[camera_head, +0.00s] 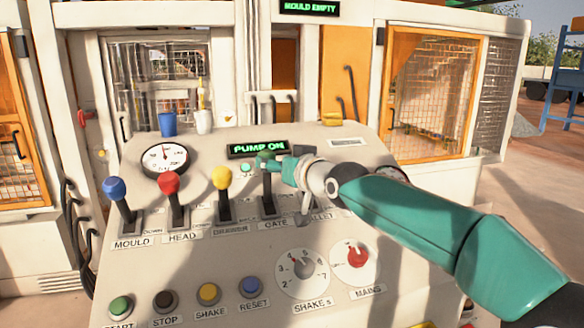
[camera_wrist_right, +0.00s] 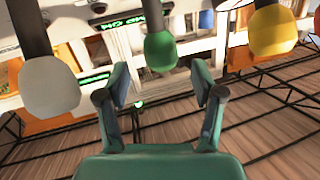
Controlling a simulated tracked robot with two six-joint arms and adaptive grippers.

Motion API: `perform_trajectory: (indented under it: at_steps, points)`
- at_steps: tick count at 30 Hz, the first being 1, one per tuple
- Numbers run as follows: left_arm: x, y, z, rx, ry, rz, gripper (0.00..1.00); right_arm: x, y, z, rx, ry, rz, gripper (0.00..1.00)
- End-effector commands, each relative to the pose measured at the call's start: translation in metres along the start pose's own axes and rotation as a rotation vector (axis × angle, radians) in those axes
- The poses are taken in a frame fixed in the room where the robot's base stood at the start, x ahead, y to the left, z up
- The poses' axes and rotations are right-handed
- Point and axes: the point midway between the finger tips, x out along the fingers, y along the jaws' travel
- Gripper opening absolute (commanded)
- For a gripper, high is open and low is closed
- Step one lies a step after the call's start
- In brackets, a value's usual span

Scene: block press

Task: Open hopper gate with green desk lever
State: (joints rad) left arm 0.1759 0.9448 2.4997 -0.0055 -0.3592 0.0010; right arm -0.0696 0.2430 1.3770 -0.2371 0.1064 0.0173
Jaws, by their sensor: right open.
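The green desk lever (camera_head: 267,190) stands in the slot labelled GATE. Its green knob (camera_wrist_right: 160,50) shows in the right wrist view, centred just ahead of my open fingers. My right gripper (camera_wrist_right: 160,84) is open and empty there, with its fingertips either side of the knob's line. In the head view my right gripper (camera_head: 272,165) is at the top of the green lever and mostly covers its knob. Whether a finger touches the knob cannot be told. The hopper gate cannot be made out. My left gripper is not in view.
Blue (camera_head: 114,188), red (camera_head: 168,183) and yellow (camera_head: 221,178) levers stand left of the green one. A white knob (camera_wrist_right: 50,86) is the other neighbour. A display (camera_head: 259,149) reads PUMP ON. Blue (camera_head: 167,124) and white (camera_head: 204,122) cups stand at the desk's back edge.

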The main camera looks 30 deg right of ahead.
Motion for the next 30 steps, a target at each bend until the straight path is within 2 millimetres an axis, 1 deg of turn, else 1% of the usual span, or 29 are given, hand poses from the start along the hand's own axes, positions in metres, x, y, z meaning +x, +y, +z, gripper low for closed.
perform_trajectory:
  at_steps: [1, 3, 6, 10, 15, 30]
  points:
    - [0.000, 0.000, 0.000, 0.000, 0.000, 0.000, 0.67, -0.012, 0.000, -0.001, -0.002, 0.002, 0.000, 0.67]
    - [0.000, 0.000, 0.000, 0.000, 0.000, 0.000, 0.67, -0.026, 0.000, -0.001, -0.001, 0.004, 0.000, 0.67]
    - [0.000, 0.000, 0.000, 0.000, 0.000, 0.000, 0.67, -0.042, 0.000, -0.001, -0.001, 0.003, 0.000, 0.67]
    - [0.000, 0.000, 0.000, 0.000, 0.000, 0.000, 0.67, -0.057, 0.000, 0.000, 0.000, 0.002, 0.000, 0.67]
    - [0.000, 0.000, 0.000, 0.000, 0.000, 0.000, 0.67, -0.064, 0.000, 0.001, 0.000, 0.001, 0.000, 0.67]
    - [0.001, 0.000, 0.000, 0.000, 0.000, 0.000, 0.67, -0.063, 0.000, 0.001, 0.000, 0.001, 0.000, 0.67]
